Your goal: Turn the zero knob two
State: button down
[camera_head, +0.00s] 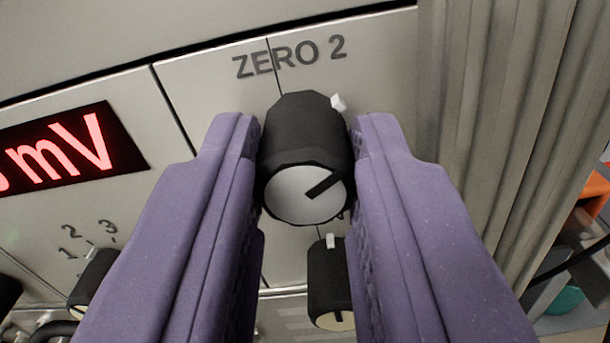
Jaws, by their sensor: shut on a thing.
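The zero knob two (302,130) is a black faceted knob with a light grey face and a black pointer line. It sits on the panel just below the printed label "ZERO 2" (290,57). Its pointer line slants toward the upper right, and a small white marker (338,101) shows beside its upper right edge. My gripper (306,170) has two purple fingers, one on each side of the knob, and is shut on it. The fingers cover the knob's left and right sides.
A second black knob (328,280) is below, partly behind the right finger. A red "mV" display (70,150) is at left, with another knob (92,277) marked with numbers below it. A ribbed grey surface (500,130) stands close on the right. An orange object (590,190) is beyond it.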

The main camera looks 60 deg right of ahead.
jog(key=shift+f+m+b, duration=0.15)
jog(key=shift+m+b, duration=1.65)
jog(key=shift+m, duration=0.4)
jog(key=c, duration=1.2)
grip_release()
jog(key=shift+a, duration=0.15)
jog(key=p+v, duration=0.2)
jog(key=v, duration=0.5)
jog(key=shift+s+a, duration=0.15)
jog(key=shift+a, duration=0.1)
